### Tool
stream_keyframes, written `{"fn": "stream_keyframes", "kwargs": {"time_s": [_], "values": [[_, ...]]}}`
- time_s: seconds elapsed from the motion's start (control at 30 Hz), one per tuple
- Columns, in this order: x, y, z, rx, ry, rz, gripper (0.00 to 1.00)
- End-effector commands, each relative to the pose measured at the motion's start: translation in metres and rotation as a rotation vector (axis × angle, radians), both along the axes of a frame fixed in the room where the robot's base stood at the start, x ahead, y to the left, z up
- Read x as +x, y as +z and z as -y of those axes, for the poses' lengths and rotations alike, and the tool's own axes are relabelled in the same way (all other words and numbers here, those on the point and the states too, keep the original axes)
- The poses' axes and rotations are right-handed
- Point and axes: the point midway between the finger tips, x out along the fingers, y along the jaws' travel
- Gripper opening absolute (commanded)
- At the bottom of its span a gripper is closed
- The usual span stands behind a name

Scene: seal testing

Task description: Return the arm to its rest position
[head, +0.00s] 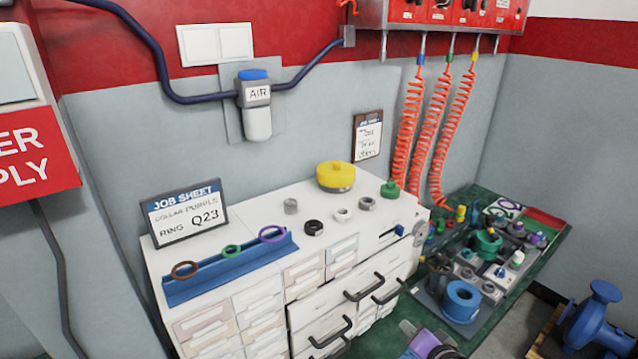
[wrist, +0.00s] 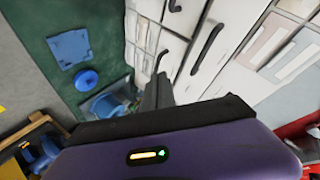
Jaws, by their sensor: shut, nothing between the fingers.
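My gripper (wrist: 160,85) shows in the wrist view as a purple body with dark fingers. The fingers are together and hold nothing. They point toward the white cabinet's drawer fronts and are apart from anything I can make out. In the head view, a purple and grey part of my arm (head: 428,343) shows at the bottom edge, in front of the cabinet. The rest of the arm is out of view.
The white cabinet (head: 270,198) carries a job sheet sign (head: 184,212), a blue rack (head: 229,268) with several rings, a yellow-topped part (head: 336,176) and small rings. Beside it is a crowded green bench (head: 545,239). A blue pump (head: 596,315) stands at the lower right.

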Motion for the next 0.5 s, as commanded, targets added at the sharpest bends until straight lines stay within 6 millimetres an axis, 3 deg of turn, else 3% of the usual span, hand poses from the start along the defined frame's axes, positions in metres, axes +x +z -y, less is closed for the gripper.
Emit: {"fn": "stream_keyframes", "kwargs": {"time_s": [0.17, 0.5], "values": [[-0.043, 0.009, 0.014, -0.171, -0.014, 0.15, 0.0], [-0.168, 0.042, 0.023, -0.508, -0.013, 0.377, 0.0]]}}
